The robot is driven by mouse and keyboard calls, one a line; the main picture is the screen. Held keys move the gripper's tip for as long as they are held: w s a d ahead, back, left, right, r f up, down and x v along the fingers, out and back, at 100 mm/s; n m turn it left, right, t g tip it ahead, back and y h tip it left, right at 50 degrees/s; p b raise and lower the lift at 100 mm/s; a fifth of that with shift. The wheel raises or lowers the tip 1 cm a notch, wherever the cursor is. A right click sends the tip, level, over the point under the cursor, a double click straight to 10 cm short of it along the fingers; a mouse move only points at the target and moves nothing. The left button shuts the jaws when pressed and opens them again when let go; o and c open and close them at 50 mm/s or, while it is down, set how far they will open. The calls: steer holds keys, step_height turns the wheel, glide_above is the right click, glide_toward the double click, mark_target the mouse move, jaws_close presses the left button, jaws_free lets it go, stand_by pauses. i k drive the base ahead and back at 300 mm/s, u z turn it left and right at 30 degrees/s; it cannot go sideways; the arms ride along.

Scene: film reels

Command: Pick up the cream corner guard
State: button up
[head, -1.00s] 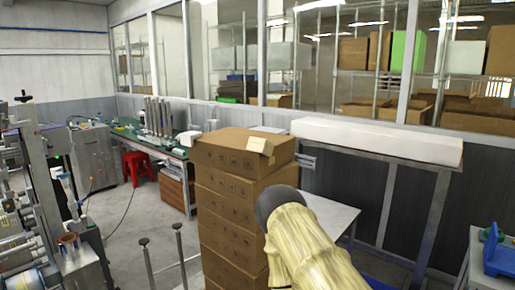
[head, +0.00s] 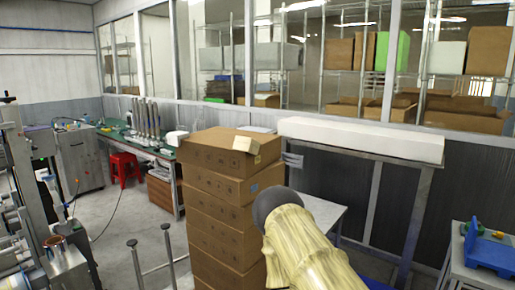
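A small cream block-like piece (head: 246,145), which looks like the corner guard, lies on top of the cardboard box stack (head: 215,205), at the right front edge of the top box. It is small in the picture, so its exact shape is hard to tell. My arm shows at the bottom centre, right of the stack, with a dark rounded end and a cream, streaked cover. My gripper does not show in the head view, and no wrist view is given.
A long white box (head: 360,140) lies on a tall table behind the stack. A lower white table (head: 318,212) stands behind my arm. A blue device (head: 490,250) sits at right. A red stool (head: 124,166) and machinery (head: 45,220) are at left. Open floor lies between.

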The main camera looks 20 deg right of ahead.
mark_target(249, 145)
steer(key=z, duration=0.55)
steer(key=k, duration=1.25)
steer(key=u, duration=0.05)
steer(key=i, duration=0.55)
steer(key=u, duration=0.55)
steer(key=i, duration=1.25)
steer(key=z, duration=0.8)
